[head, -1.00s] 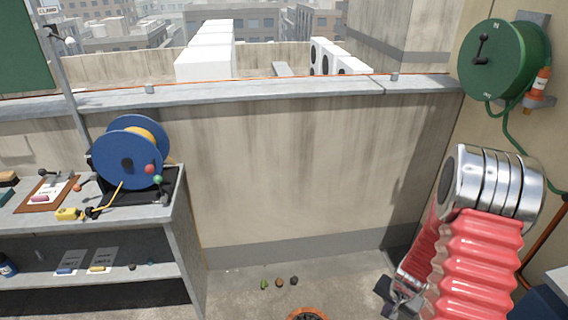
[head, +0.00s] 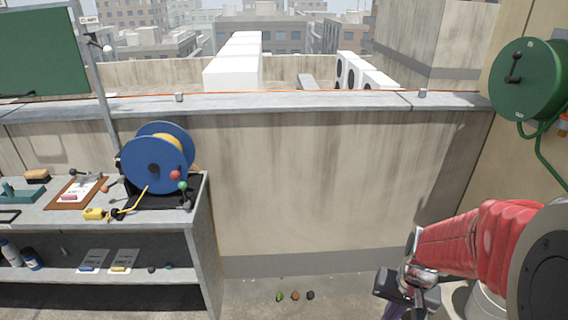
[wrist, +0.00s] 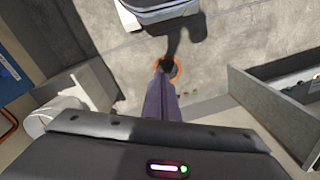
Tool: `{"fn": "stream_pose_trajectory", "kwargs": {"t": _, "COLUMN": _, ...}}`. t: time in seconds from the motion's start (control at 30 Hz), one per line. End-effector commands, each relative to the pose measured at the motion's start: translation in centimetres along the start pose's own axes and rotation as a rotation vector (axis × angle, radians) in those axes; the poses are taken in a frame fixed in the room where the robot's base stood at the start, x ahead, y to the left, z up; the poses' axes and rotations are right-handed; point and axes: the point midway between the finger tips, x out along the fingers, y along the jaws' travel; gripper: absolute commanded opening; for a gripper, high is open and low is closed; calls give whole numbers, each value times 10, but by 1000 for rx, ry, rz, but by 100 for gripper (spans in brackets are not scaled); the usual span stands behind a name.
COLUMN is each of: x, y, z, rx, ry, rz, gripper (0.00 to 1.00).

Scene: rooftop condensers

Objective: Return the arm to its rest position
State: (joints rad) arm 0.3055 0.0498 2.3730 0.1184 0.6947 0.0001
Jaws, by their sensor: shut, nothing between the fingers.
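My arm with its red ribbed sleeve reaches in from the right of the head view, bent, with the wrist low over the floor. My gripper (wrist: 161,72) shows in the wrist view as dark purple fingers, closed together and empty, pointing at the floor. Only a purple sliver of it (head: 394,312) shows at the bottom edge of the head view. In the wrist view an orange ring (wrist: 178,69) lies around or just beyond the fingertips; I cannot tell whether they touch it.
A grey workbench (head: 208,235) with a blue cable reel (head: 150,172) stands left. A parapet wall (head: 330,180) runs behind. A green hose reel (head: 520,85) hangs right. Several small lumps (head: 295,295) lie on the floor. A blue-grey case (wrist: 165,12) lies at the wrist view's top.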

Motion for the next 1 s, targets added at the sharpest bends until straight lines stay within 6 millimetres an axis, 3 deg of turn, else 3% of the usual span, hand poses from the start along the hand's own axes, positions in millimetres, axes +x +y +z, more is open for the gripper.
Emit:
{"fn": "stream_pose_trajectory", "kwargs": {"t": 0.5, "x": -82, "y": -23, "z": 54, "rx": -179, "ry": 76, "rz": 36, "gripper": 0}}
{"fn": "stream_pose_trajectory", "kwargs": {"t": 1.0, "x": -152, "y": -48, "z": 82, "rx": -319, "ry": 301, "rz": 22, "gripper": 0}}
